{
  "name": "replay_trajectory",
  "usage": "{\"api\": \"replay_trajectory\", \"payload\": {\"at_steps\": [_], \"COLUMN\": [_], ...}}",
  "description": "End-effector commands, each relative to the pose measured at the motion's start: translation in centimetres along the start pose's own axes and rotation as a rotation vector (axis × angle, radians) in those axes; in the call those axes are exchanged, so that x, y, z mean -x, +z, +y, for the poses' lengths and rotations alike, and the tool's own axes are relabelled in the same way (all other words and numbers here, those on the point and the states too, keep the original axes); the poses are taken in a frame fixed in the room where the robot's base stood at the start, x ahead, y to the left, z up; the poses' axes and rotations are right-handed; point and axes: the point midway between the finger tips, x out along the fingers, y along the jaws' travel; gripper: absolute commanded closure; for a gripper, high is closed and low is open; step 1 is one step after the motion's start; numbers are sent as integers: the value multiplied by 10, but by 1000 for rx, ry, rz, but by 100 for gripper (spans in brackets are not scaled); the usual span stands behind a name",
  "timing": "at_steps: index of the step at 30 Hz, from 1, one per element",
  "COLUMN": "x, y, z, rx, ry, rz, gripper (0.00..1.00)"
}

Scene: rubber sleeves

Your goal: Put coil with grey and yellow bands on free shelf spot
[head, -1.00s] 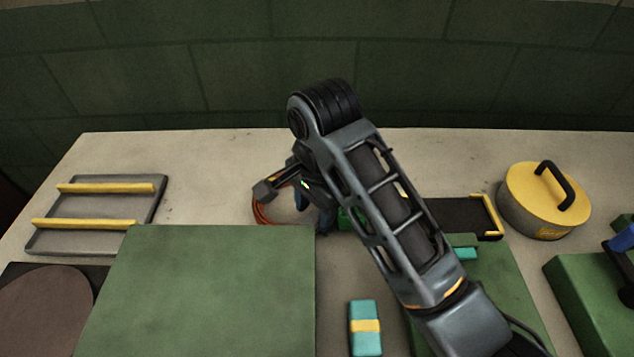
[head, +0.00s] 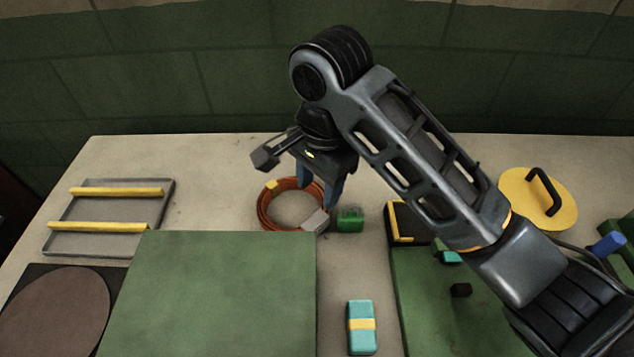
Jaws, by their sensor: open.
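The coil (head: 266,218) is an orange-brown ring lying flat on the pale table, with a yellow band at its upper left and a grey block-like band at its lower right. My gripper (head: 320,200) hangs above the coil's right side, its blue fingers pointing down, apart and holding nothing. The fingers hide part of the coil's right edge. I cannot tell which surface is the free shelf spot.
A green block (head: 350,219) sits right of the coil. A large green panel (head: 215,290) and a teal block with a yellow band (head: 361,340) lie nearer. A grey tray with yellow rails (head: 75,243) is left; a yellow-topped round container (head: 525,200) is right.

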Motion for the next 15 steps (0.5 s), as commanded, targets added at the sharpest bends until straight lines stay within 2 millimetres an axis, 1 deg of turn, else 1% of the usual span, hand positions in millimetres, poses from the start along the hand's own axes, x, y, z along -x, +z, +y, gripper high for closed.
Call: {"api": "replay_trajectory", "payload": {"at_steps": [2,5,8,15], "x": [-1,-4,-8,-18], "y": [-1,-5,-11,-30], "z": [-1,-6,-13,-32], "rx": [26,115,273,729], "ry": [-3,-20,-56,-211], "rz": [-8,-34,-75,-155], "gripper": [50,50,50,50]}}
